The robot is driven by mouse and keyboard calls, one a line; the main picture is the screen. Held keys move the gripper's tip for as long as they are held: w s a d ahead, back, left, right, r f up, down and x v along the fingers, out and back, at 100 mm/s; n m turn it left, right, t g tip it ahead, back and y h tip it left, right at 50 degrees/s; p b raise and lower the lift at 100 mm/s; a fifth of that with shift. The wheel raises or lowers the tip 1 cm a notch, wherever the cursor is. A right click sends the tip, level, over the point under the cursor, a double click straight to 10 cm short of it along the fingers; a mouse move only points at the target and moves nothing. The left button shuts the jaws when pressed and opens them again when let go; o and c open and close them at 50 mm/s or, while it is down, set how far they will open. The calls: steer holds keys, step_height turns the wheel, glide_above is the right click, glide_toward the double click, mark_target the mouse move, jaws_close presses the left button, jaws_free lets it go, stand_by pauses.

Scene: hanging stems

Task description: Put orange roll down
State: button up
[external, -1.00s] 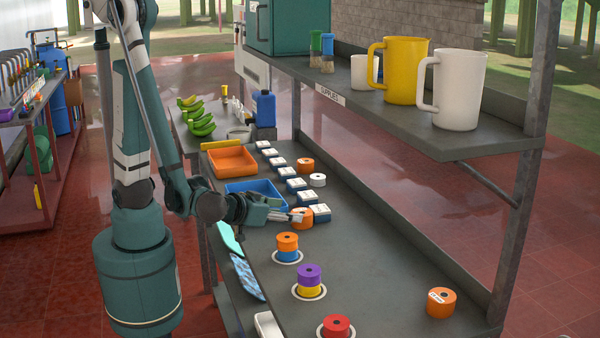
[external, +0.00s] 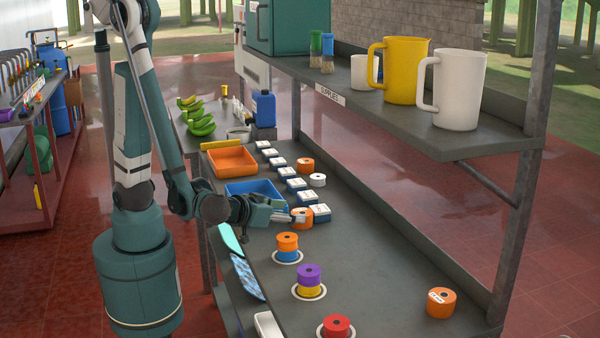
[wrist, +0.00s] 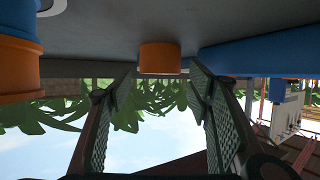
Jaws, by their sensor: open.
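An orange roll (external: 302,218) is at the tip of my gripper (external: 296,217), beside the nearest blue-and-white box on the bench. In the wrist view, which is upside down, the orange roll (wrist: 160,57) appears to rest on the grey bench just beyond the fingertips. My gripper (wrist: 160,80) is open, with a finger on either side of the roll's line and gaps on both sides. Another orange roll (external: 287,242) tops a blue roll on a white ring. A labelled orange roll (external: 441,302) lies at the right, and one more (external: 306,165) is farther back.
A purple roll (external: 308,274) sits on a yellow one, and a red roll (external: 336,325) is at the front. Blue (external: 255,190) and orange (external: 232,161) trays line the left edge. A shelf (external: 400,112) with jugs overhangs the back. The bench's right middle is clear.

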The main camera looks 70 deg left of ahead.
steer(key=shift+w+a+f, duration=0.1)
steer(key=shift+w, duration=0.1)
stand_by(0.3)
steer(key=shift+b+x, duration=0.6)
steer(key=shift+x, duration=1.9)
steer(key=shift+f, duration=0.1)
steer(key=shift+c, duration=0.7)
steer(key=c, duration=0.7)
steer(key=shift+r+p, duration=1.6)
steer(key=shift+r, duration=3.4)
